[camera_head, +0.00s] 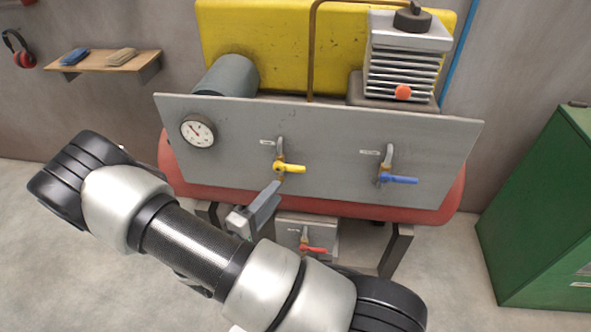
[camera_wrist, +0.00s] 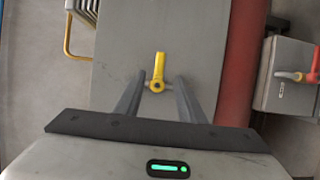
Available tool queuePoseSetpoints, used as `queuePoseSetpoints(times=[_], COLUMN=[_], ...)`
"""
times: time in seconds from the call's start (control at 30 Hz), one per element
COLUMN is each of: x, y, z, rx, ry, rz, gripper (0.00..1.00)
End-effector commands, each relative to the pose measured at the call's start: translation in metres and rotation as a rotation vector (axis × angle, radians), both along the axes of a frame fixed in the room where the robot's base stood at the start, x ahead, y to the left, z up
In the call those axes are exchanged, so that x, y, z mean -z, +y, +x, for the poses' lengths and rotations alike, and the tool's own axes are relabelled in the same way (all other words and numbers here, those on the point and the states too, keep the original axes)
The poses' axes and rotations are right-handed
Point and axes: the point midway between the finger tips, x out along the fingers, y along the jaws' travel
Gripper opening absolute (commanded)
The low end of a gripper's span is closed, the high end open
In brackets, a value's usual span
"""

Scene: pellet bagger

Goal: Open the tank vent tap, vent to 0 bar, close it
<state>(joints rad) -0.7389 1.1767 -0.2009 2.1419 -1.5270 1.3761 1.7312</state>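A tap with a yellow lever (camera_head: 289,168) sits in the middle of the grey panel (camera_head: 330,130), its lever pointing right. A tap with a blue lever (camera_head: 400,180) is to its right, lever also pointing right. A red-levered tap (camera_head: 313,249) is on a lower box. Their labels are too small to read. A round pressure gauge (camera_head: 198,131) is at the panel's left; its reading is not legible. My gripper (camera_head: 272,190) is open just below the yellow tap. In the wrist view the yellow lever (camera_wrist: 158,66) shows between the spread fingers (camera_wrist: 160,80); contact cannot be told.
A red tank (camera_head: 180,170) lies behind the panel, with a grey finned compressor (camera_head: 405,65) above it. A green cabinet (camera_head: 540,210) stands at the right. A wall shelf (camera_head: 105,61) is at the left. Open floor lies in front.

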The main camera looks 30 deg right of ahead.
Motion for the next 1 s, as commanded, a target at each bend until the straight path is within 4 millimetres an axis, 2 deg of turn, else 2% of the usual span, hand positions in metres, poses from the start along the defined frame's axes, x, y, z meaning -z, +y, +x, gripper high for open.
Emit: queuePoseSetpoints(times=[0.03,0.3,0.5,0.7,1.0], x=[0.0,0.001,0.001,0.0,0.0], y=[-0.011,-0.061,-0.088,-0.102,-0.103], z=[0.005,0.037,0.057,0.066,0.068], rx=[0.005,0.006,0.003,0.002,0.001], ry=[0.0,0.001,0.002,0.002,0.002], rz=[-0.002,-0.002,-0.001,-0.001,-0.001], gripper=[0.36,0.36,0.36,0.36,0.36])
